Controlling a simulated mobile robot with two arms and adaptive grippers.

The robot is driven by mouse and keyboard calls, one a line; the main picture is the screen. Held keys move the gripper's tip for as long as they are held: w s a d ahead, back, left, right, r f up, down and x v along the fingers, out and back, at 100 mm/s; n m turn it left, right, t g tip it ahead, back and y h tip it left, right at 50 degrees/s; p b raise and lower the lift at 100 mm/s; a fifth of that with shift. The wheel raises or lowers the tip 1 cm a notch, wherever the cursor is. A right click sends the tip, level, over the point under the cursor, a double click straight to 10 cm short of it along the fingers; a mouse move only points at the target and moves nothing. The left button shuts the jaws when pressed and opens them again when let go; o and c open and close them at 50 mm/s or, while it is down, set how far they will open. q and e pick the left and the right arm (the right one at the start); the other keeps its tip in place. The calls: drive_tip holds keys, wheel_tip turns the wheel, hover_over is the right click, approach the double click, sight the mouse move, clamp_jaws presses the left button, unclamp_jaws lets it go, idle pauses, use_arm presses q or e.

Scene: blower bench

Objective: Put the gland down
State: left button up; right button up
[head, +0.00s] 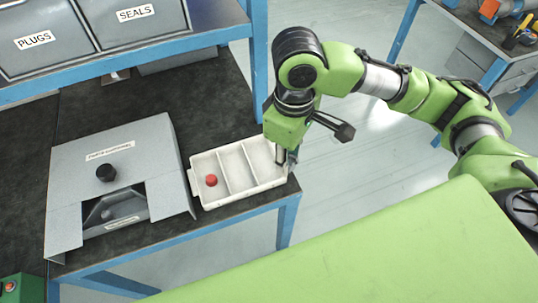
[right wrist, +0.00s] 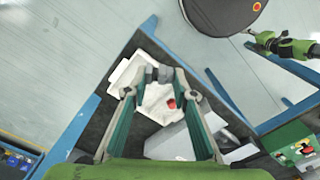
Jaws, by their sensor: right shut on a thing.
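My right gripper (head: 284,158) points down at the right end of the white tray (head: 196,186). In the right wrist view its fingers (right wrist: 164,74) are shut on a small grey piece, the gland (right wrist: 162,74). In the head view the fingers largely hide the gland, and I cannot tell whether it touches the tray. The tray has three compartments, and a red cap (head: 211,180) lies in the left one. A green arm, seemingly my left, shows small in the right wrist view, with its gripper (right wrist: 263,38) too small to read.
A grey sheet-metal box (head: 75,180) with a black knob (head: 107,173) stands left of the tray on the dark bench. A shelf with bins labelled PLUGS (head: 35,40) and SEALS (head: 135,15) rises behind. The tray sits near the bench's right edge, with open floor beyond.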

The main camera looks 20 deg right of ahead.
wheel_tip(320, 180, down, 5)
drive_tip(key=a+n+b, duration=0.2)
drive_tip(key=a+n, duration=0.1)
drive_tip(key=n, duration=0.8)
hover_over(261, 165)
drive_tip(key=f, duration=1)
drive_tip(key=shift+s+p, duration=0.35)
drive_tip(key=shift+s, duration=0.05)
drive_tip(key=shift+w+f, duration=0.35)
wheel_tip(261, 165, down, 3)
drive_tip(key=shift+w+d+p, duration=0.1)
drive_tip(key=shift+p, duration=0.3)
drive_tip(key=shift+f, duration=0.15)
drive_tip(key=shift+f, duration=0.2)
